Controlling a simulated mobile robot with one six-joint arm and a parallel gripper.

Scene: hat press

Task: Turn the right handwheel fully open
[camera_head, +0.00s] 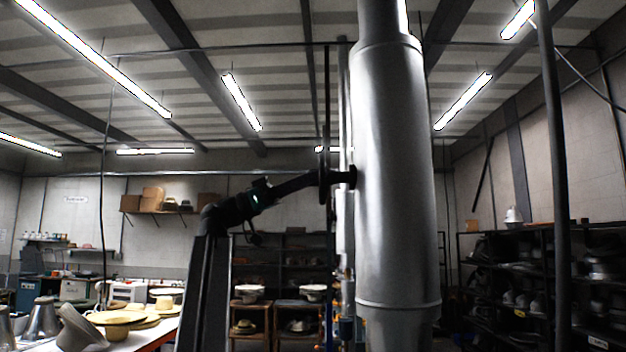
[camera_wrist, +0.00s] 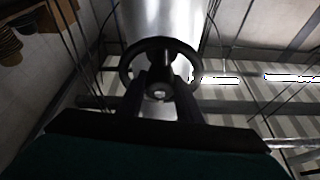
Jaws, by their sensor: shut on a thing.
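The handwheel (camera_wrist: 126,58) is a dark ring with a round hub, seen nearly face-on in the wrist view. In the head view the handwheel (camera_head: 325,160) shows almost edge-on, on a short stem at the left side of a tall metal cylinder (camera_head: 396,180). My gripper (camera_wrist: 161,80) has its two dark fingers on either side of the hub, shut on the handwheel. In the head view my gripper (camera_head: 317,180) reaches the wheel from the left; its fingertips are too dark to make out. The exact contact between fingers and wheel is partly hidden.
Thin vertical pipes (camera_head: 343,230) run close beside the cylinder, behind the wheel. A dark post (camera_head: 560,200) stands at the right. Shelves (camera_head: 505,270) with hat forms are at the right, and a table with hats (camera_head: 120,318) is at the lower left.

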